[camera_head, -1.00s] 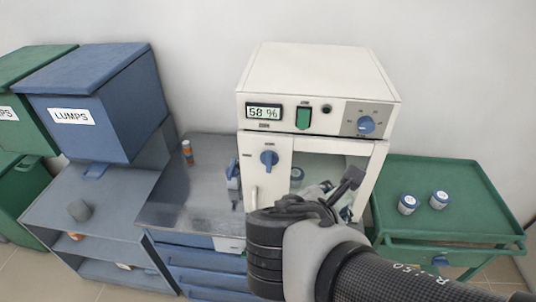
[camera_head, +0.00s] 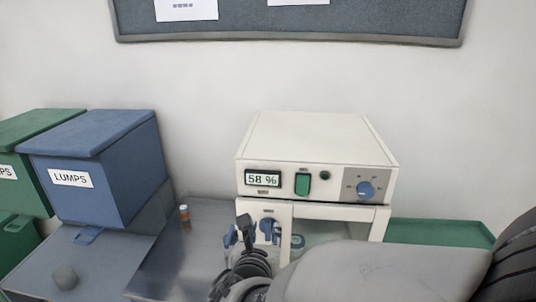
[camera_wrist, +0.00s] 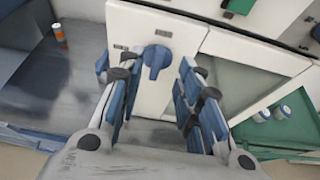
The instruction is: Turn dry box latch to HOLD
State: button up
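The dry box (camera_head: 315,155) is a white cabinet with a 58 % display, a green switch and a blue dial on its upper panel. Its latch is a blue knob (camera_wrist: 155,60) on the white door panel in the wrist view; the head view shows it partly behind my gripper (camera_head: 252,235). In the wrist view my gripper (camera_wrist: 152,92) is open, with its blue-padded fingers spread either side of the latch's line. The latch stands beyond the fingertips, apparently untouched, its handle pointing down. Its label is too small to read.
A blue LUMPS bin (camera_head: 95,170) stands at the left beside a green bin. An orange bottle (camera_head: 184,217) stands on the metal bench (camera_wrist: 50,85).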

aim_at(267, 223)
jog(key=b+x, duration=0.1)
jog(key=x, duration=0.6)
jog(key=shift+c, duration=0.6)
jog(key=shift+s, duration=0.1)
grip_shut()
